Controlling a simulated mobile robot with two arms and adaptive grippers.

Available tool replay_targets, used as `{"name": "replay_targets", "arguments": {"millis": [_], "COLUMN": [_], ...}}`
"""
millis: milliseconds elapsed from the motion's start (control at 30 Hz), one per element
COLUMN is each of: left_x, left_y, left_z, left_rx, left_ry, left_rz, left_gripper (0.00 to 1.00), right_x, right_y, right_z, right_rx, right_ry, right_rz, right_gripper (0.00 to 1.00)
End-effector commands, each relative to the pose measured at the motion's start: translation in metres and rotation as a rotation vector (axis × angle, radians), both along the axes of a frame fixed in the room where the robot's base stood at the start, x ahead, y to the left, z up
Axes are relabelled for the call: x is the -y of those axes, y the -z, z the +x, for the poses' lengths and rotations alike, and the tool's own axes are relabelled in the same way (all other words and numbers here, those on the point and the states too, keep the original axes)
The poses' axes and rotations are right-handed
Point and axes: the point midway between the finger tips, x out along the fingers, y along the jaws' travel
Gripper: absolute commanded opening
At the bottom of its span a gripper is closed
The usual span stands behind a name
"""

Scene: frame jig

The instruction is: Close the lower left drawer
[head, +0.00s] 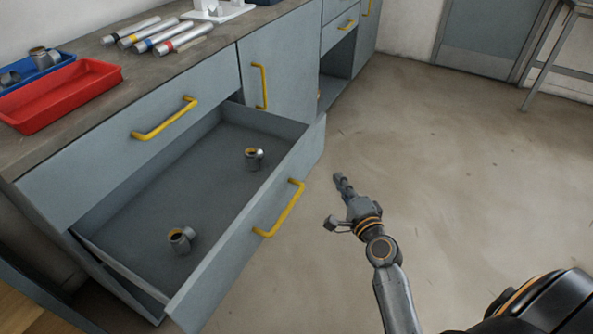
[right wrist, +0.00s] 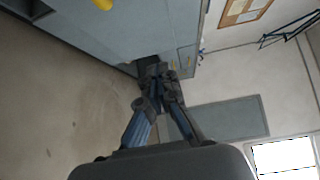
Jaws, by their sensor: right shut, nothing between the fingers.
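The lower left drawer (head: 245,243) is pulled well out of the grey cabinet in the head view. Its yellow handle (head: 281,209) is on the front panel. Two small metal cylindrical parts, one nearer (head: 181,241) and one farther (head: 254,159), are inside it. My right gripper (head: 341,181) is shut and empty, over the floor to the right of the drawer front and apart from it. In the right wrist view its fingers (right wrist: 157,75) are together. My left gripper is not in view.
The upper drawer (head: 122,143) above is shut. A red tray (head: 62,98), a blue tray (head: 46,69) and several metal cylinders (head: 157,36) are on the worktop. A closed cabinet door (head: 278,72) is beyond. The floor (head: 450,150) to the right is clear.

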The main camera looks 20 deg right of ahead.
Motion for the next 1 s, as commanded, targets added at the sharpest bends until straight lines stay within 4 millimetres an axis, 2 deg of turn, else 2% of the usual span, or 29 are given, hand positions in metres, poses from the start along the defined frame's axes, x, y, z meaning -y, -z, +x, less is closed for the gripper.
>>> {"name": "replay_targets", "arguments": {"millis": [133, 267, 467, 667, 800, 1000], "left_x": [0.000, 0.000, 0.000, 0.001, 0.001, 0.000], "left_y": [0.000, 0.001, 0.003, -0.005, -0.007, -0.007], "left_z": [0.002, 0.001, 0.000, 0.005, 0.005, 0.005], "left_rx": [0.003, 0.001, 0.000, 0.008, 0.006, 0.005], "left_ry": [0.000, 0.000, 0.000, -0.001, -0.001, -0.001], "left_rz": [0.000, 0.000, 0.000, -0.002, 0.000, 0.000], "left_gripper": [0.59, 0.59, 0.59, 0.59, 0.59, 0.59], "right_x": [0.005, 0.007, 0.011, 0.016, 0.001, -0.008], "right_y": [-0.011, -0.013, -0.012, -0.011, -0.011, -0.010], "right_z": [0.004, 0.019, 0.059, 0.100, 0.117, 0.129], "right_rx": [0.037, 0.037, 0.036, 0.035, 0.033, 0.032], "right_ry": [0.009, 0.009, 0.007, 0.007, 0.005, 0.007], "right_rz": [0.026, 0.026, 0.025, 0.024, 0.026, 0.022], "right_gripper": [0.00, 0.00, 0.00, 0.00, 0.00, 0.00]}}
